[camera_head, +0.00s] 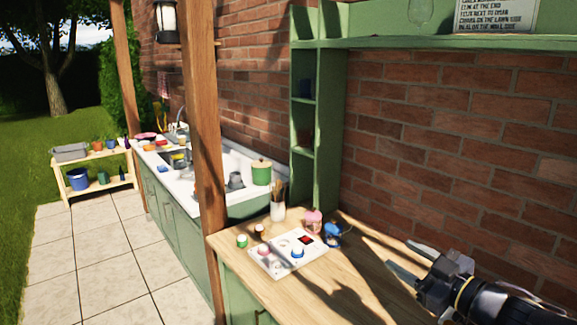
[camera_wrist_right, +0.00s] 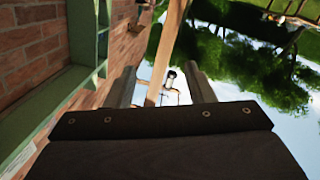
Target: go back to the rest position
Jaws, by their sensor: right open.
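My right gripper (camera_head: 405,265) comes in from the lower right in the head view, over the right part of the wooden counter. Its fingers are apart with nothing between them. In the right wrist view its two fingers (camera_wrist_right: 162,92) stand wide apart, with a wooden post and open sky beyond. My left gripper shows in neither view.
The wooden counter (camera_head: 335,290) holds a white tray (camera_head: 272,268) with small items, a pink bottle (camera_head: 313,221), a blue item (camera_head: 333,236) and a brush pot (camera_head: 278,211). A wooden post (camera_head: 204,150) stands at the counter's left. A green shelf (camera_head: 330,130) and brick wall rise behind.

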